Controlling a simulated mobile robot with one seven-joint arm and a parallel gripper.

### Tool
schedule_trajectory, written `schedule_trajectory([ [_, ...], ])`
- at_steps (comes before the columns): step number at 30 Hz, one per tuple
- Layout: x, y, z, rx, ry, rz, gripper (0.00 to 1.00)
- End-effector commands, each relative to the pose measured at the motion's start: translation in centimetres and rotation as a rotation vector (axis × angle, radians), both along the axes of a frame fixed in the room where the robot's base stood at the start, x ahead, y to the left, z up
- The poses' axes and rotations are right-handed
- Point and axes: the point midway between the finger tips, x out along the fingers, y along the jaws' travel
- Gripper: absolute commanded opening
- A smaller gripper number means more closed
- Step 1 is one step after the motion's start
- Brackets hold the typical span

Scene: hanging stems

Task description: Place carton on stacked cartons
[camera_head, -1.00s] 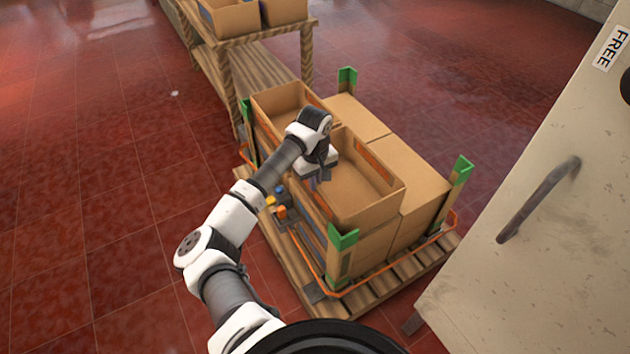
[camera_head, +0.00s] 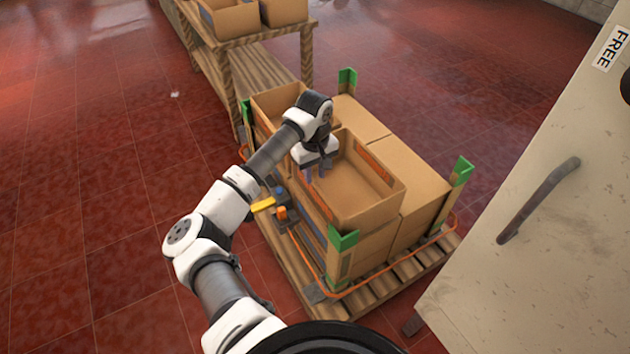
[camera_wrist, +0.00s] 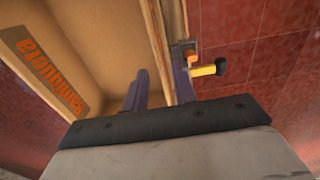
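An open brown carton (camera_head: 372,214) with orange print inside sits at the near side of the pallet load, on top of other cartons (camera_head: 362,250). A second open carton (camera_head: 272,99) stands behind it. My gripper (camera_head: 316,172) is at the left wall of the near carton, fingers pointing down. In the wrist view my gripper (camera_wrist: 160,90) is open, with one finger over the carton's inside and the other by the outer side of the carton wall (camera_wrist: 158,40). A gap shows between the inner finger and the wall. The carton's underside is hidden.
Closed cartons (camera_head: 405,165) fill the right side of the wooden pallet (camera_head: 385,290). Green corner posts (camera_head: 343,240) and an orange strap (camera_head: 375,287) surround the load. A yellow-handled buckle (camera_head: 263,204) is on the left. A wooden table (camera_head: 265,55) stands behind; a cabinet (camera_head: 560,200) is at right.

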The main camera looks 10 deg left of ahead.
Motion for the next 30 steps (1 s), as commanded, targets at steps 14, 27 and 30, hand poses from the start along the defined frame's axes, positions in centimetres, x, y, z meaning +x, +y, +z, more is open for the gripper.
schedule_trajectory([
  [14,0.0,0.0,7.7,0.001,0.001,0.000,0.27],
  [27,0.3,-4.2,10.1,-0.177,-0.056,0.027,0.27],
  [30,0.0,-10.1,15.1,-0.472,-0.118,0.081,0.27],
])
